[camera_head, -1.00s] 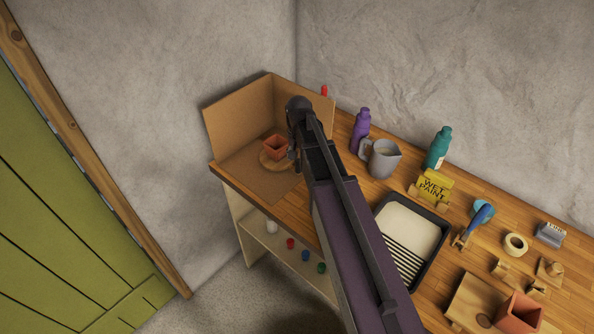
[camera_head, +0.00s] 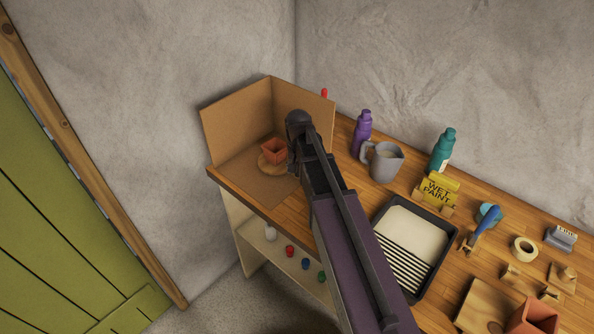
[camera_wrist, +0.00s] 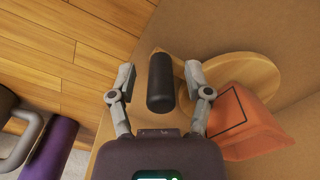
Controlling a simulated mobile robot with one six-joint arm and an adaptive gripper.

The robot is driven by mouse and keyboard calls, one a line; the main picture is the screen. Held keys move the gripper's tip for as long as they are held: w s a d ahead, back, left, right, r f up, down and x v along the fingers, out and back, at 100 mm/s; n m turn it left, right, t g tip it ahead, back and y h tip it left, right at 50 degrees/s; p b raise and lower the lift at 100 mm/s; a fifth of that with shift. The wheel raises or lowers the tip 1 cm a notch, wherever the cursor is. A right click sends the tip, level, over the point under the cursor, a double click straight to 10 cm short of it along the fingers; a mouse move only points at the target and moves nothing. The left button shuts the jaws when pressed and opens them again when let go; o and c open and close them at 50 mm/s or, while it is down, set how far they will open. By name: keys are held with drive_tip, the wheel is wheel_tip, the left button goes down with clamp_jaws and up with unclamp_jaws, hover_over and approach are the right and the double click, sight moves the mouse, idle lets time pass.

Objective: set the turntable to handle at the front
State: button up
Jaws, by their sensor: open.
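The turntable is a round wooden disc (camera_head: 268,168) in the open cardboard booth at the bench's left end. It also shows in the wrist view (camera_wrist: 262,68). An orange square pot (camera_head: 272,150) stands on it; in the wrist view the pot (camera_wrist: 245,125) has a dark square outline on one side. A black cylindrical handle (camera_wrist: 160,90), with a bit of wood at its far end, shows on the disc's left side in the wrist view. My gripper (camera_wrist: 160,72) is open, one finger on each side of the handle, with gaps visible. My arm hides the handle in the head view.
The cardboard booth (camera_head: 235,125) walls the back and left of the turntable. To the right stand a purple bottle (camera_head: 362,135), a grey jug (camera_head: 385,163), a yellow wet-paint sign (camera_head: 437,190) and a paint tray (camera_head: 440,265). Bare bench lies in front of the booth.

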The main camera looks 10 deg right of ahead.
clamp_jaws()
drive_tip(key=shift+a, duration=0.15)
